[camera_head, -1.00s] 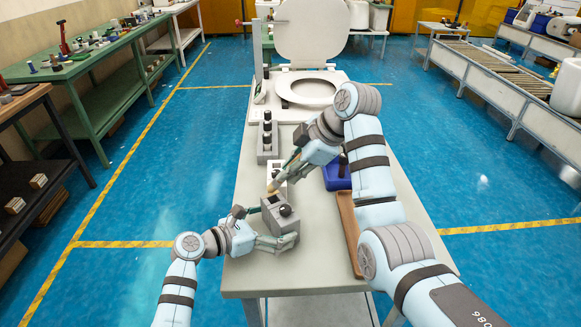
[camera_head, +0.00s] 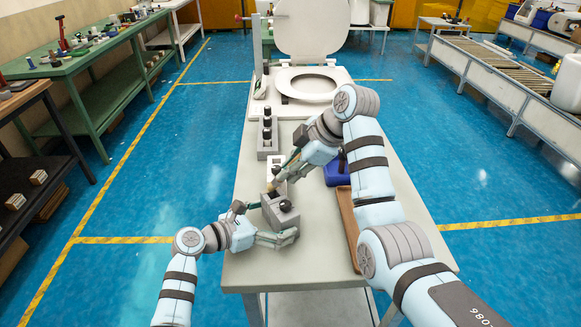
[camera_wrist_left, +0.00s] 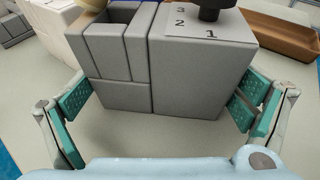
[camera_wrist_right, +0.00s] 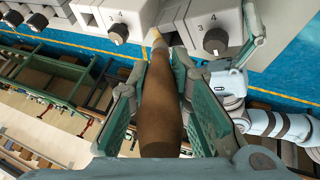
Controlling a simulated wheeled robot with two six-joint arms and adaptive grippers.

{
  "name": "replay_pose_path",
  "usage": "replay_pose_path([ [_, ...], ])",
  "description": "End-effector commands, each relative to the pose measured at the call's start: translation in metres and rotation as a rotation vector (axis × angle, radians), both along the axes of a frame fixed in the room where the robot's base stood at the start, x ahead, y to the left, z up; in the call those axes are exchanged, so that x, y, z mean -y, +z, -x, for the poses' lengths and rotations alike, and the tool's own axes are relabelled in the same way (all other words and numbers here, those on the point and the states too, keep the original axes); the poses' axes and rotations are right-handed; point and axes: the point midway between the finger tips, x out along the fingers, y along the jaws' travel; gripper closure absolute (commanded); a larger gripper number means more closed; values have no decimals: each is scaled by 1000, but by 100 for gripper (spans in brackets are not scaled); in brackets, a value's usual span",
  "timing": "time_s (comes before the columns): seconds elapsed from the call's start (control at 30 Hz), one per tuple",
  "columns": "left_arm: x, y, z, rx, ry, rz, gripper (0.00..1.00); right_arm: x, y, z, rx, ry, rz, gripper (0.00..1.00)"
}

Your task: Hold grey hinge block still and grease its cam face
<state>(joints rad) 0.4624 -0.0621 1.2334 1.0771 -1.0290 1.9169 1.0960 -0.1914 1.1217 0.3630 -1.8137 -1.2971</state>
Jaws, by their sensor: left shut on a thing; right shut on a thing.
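The grey hinge block (camera_head: 283,218) stands near the front of the table, with a slotted part on its left and a black knob on top. My left gripper (camera_head: 262,224) is shut on it, one finger on each side. In the left wrist view the block (camera_wrist_left: 205,75) fills the space between the teal fingers and has a numbered white plate on top. My right gripper (camera_head: 293,165) is shut on a brush, whose brown handle (camera_wrist_right: 160,110) shows in the right wrist view. The pale brush tip (camera_wrist_right: 155,36) is at the slotted part; contact is unclear.
A grey rack with black knobs (camera_head: 262,153) and a white holder (camera_head: 275,160) stand behind the block. A blue bin (camera_head: 334,174) and a brown tray (camera_head: 347,212) lie to the right. A toilet seat unit (camera_head: 300,97) is at the table's far end. The front left corner is clear.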

Motion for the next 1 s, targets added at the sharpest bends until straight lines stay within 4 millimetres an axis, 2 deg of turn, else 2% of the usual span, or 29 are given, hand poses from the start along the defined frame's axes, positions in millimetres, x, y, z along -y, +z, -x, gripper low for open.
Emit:
replay_pose_path([
  [0.17,0,-1,0,-2,-1,0,23,0,0,-5,-1,-1,1,100],
  [0.4,0,-1,0,-2,-1,0,23,0,0,1,-1,0,0,100],
  [0.6,0,-1,0,-2,-1,0,23,0,-1,-5,-1,-1,1,100],
  [1.0,0,-1,0,-2,-1,0,23,-6,1,2,-1,0,0,100],
])
